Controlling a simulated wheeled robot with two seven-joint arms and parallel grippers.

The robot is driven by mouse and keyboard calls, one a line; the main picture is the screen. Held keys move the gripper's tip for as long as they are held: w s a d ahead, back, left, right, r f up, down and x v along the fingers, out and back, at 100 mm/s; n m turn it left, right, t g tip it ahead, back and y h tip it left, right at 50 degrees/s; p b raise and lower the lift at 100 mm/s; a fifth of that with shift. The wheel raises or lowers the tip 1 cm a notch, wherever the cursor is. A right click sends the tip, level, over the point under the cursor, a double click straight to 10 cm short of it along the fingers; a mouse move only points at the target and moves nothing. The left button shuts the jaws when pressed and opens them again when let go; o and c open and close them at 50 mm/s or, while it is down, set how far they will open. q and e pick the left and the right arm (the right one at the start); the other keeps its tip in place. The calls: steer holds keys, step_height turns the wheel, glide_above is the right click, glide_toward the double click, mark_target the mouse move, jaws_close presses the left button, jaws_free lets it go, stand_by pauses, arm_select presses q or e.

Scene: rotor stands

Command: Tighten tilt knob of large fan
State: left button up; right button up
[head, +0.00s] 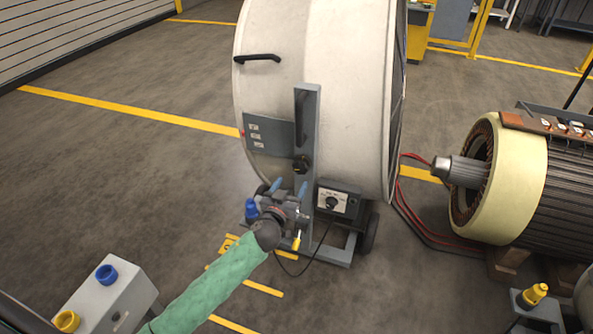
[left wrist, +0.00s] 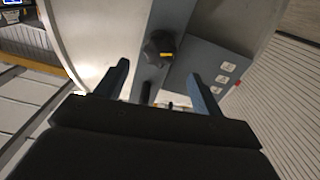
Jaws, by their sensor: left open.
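The large fan (head: 280,60) is a wide white drum on a grey wheeled stand. Its tilt knob (head: 302,164) is a black knob on the grey upright bracket (head: 306,115). In the left wrist view the knob (left wrist: 159,48) shows a yellow mark and lies beyond the fingertips. My left gripper (head: 289,186) is open and empty, below the knob and apart from it in the head view. Its two blue fingers also show in the left wrist view (left wrist: 158,80), one on each side of the bracket. My right gripper is not in view.
A control box (head: 335,200) with a dial sits right of the bracket, low on the stand. A label plate (head: 268,136) is left of the bracket. A large motor part (head: 510,180) stands at right, with red cables (head: 405,195) on the floor.

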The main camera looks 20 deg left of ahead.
mark_target(299, 169)
arm_select(q)
steer(key=shift+w+d, duration=0.1)
steer(key=shift+w, duration=3.75)
steer(key=shift+c, duration=0.5)
steer(key=c, duration=0.9)
